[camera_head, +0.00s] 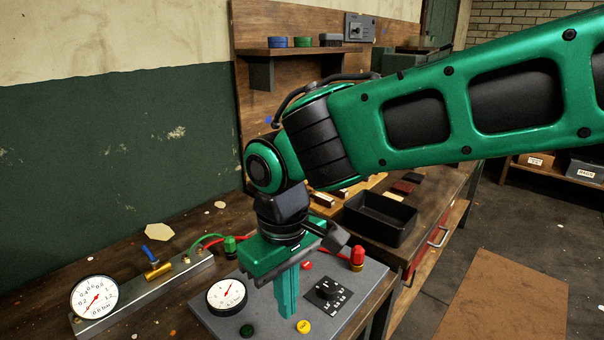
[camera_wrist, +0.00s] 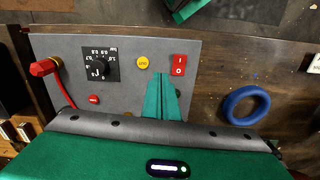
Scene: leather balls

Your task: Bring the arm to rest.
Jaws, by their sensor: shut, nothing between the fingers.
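My gripper (camera_head: 287,308) points down over the grey control panel (camera_head: 258,270) on the bench, and its green fingers are shut together with nothing between them. In the wrist view the closed fingers (camera_wrist: 161,78) lie over the panel (camera_wrist: 205,55), between the yellow button (camera_wrist: 143,63) and the red I/O switch (camera_wrist: 179,65). I cannot tell how far the fingertips are above the panel. My arm reaches in from the right and is bent down at the wrist. The gripper hides part of the panel.
On the panel are a round gauge (camera_head: 227,296), a black dial (camera_head: 327,289) and a red plug (camera_head: 357,258). A black tray (camera_head: 380,218) stands behind to the right. A pressure gauge (camera_head: 95,297) stands left. A blue ring (camera_wrist: 246,105) lies beside the panel.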

